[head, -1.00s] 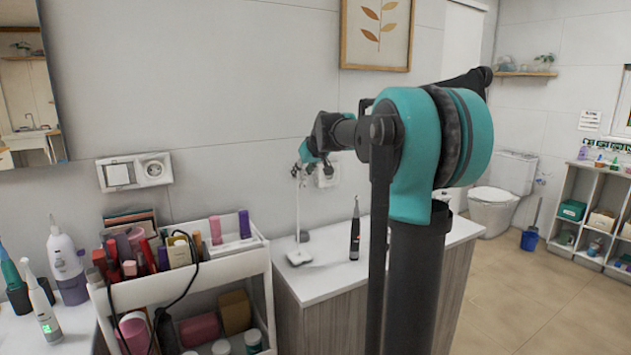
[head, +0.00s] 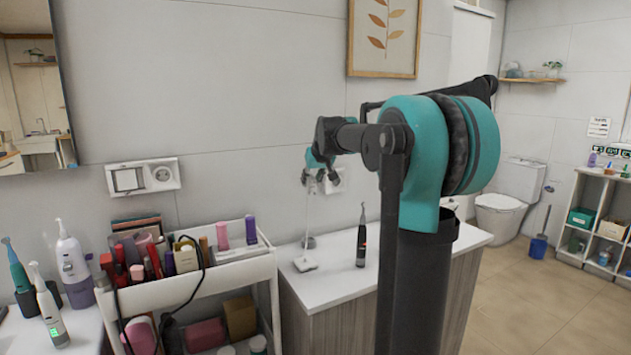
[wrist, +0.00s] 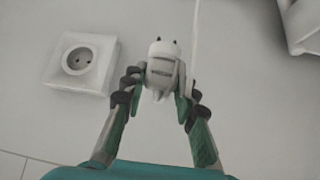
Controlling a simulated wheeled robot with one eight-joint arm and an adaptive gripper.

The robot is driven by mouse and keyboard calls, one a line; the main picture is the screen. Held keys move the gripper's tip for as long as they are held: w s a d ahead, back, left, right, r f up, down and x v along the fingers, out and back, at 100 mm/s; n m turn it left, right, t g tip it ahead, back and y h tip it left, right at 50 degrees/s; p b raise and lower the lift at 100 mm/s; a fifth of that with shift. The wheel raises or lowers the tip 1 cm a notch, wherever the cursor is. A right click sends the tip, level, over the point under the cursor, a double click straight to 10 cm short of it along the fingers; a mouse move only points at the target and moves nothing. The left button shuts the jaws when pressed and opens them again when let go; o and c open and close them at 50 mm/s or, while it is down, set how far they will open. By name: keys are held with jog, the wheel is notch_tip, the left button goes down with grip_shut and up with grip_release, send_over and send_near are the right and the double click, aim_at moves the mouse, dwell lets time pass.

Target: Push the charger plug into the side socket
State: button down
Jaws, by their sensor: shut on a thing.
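The white charger plug (wrist: 163,66) is held between the fingers of my gripper (wrist: 161,90), its two dark pins pointing to the top of the wrist view. The side socket (wrist: 80,60) is a white square plate with a round recess, left of the plug and apart from it. In the head view my gripper (head: 318,176) is by the wall, just left of the side socket (head: 334,180) and partly in front of it. A thin white cable hangs below the gripper to a small white base (head: 306,263) on the counter. The plug is too small to make out there.
A dark electric toothbrush (head: 361,243) stands on the white counter (head: 335,285). A cart (head: 235,265) full of cosmetics is at left. Another wall socket (head: 162,175) is above it. Bare wall surrounds the side socket.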

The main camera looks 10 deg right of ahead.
jog(key=shift+s+d+f+m+g+h, duration=0.1)
jog(key=shift+d+m+g+h, duration=0.1)
jog(key=shift+d+m+h, duration=0.25)
jog(key=shift+d+f+m+g+h, duration=0.1)
jog(key=shift+d+m+g+h, duration=0.2)
jog(key=shift+m, duration=0.35)
jog(key=d+m+g+h, duration=0.2)
jog(key=d+m+g, duration=0.15)
jog(key=m, duration=0.35)
jog(key=m+t+y, duration=0.5)
jog(key=m, duration=2)
send_near(336, 190)
jog(key=s+d+f, duration=0.1)
jog(key=s+f, duration=0.2)
jog(key=s, duration=0.2)
jog(key=shift+s+d+f, duration=0.2)
jog(key=shift+d+f, duration=0.15)
jog(key=shift+f, duration=0.05)
jog(key=shift+w+a, duration=0.3)
jog(key=shift+w, duration=0.6)
jog(key=shift+w+a, duration=0.3)
jog(key=shift+w, duration=0.65)
jog(key=shift+w+a, duration=0.3)
jog(key=shift+w, duration=0.6)
jog(key=shift+w+a, duration=0.3)
jog(key=shift+w, duration=0.55)
jog(key=shift+w+a, duration=0.3)
jog(key=shift+w, duration=0.55)
